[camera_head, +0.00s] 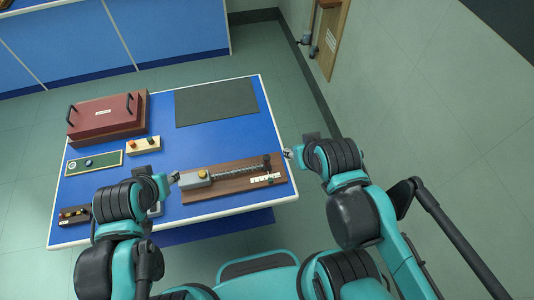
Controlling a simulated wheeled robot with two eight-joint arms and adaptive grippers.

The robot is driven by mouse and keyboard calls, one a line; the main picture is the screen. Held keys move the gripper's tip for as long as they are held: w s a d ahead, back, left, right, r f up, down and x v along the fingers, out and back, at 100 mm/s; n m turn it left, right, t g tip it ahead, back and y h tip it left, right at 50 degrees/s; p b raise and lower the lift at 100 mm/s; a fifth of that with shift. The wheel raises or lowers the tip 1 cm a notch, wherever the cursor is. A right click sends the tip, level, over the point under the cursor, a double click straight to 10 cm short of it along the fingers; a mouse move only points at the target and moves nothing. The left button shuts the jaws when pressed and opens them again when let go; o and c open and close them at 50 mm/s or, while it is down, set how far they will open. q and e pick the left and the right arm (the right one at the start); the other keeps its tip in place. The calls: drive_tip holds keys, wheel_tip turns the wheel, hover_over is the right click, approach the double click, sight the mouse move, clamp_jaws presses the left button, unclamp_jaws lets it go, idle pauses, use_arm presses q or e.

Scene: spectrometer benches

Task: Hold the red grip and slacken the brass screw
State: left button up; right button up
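A brown wooden board (225,191) lies near the front right of the blue table. On it sit a grey block (190,181) with a small brass-yellow knob (202,174), likely the brass screw, and a long coiled rod (238,170). A dark upright piece (267,163) stands at the rod's right end. I cannot make out a red grip on this board. My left gripper (173,178) is just left of the grey block; contact is unclear. My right gripper (288,154) is at the table's right edge, apart from the dark upright piece. Both grippers' fingers are too small to judge.
A dark red case (105,116) with black handles lies at the back left. A wooden block with coloured knobs (143,146), a green panel (95,163) and a small dark box (74,215) are at left. A bare grey mat (215,102) lies at the back right.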

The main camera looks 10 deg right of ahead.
drive_tip(key=shift+f, duration=0.15)
drive_tip(key=shift+o, duration=0.6)
drive_tip(key=n+g+b, duration=0.4)
drive_tip(key=n, duration=0.6)
approach(267, 157)
drive_tip(key=w+f+n+g+b, duration=0.1)
drive_tip(key=n, duration=0.1)
drive_tip(key=f+n+g+b, duration=0.1)
drive_tip(key=f+n, duration=0.1)
drive_tip(key=n, duration=0.1)
drive_tip(key=w+f+n+g, duration=0.1)
drive_tip(key=f+n, duration=0.1)
drive_tip(key=shift+w+n+b, duration=0.35)
drive_tip(key=shift+n+b, duration=0.05)
drive_tip(key=shift+f+b, duration=0.35)
drive_tip(key=shift+f, duration=0.3)
wheel_tip(267, 157, down, 6)
drive_tip(key=b, duration=0.4)
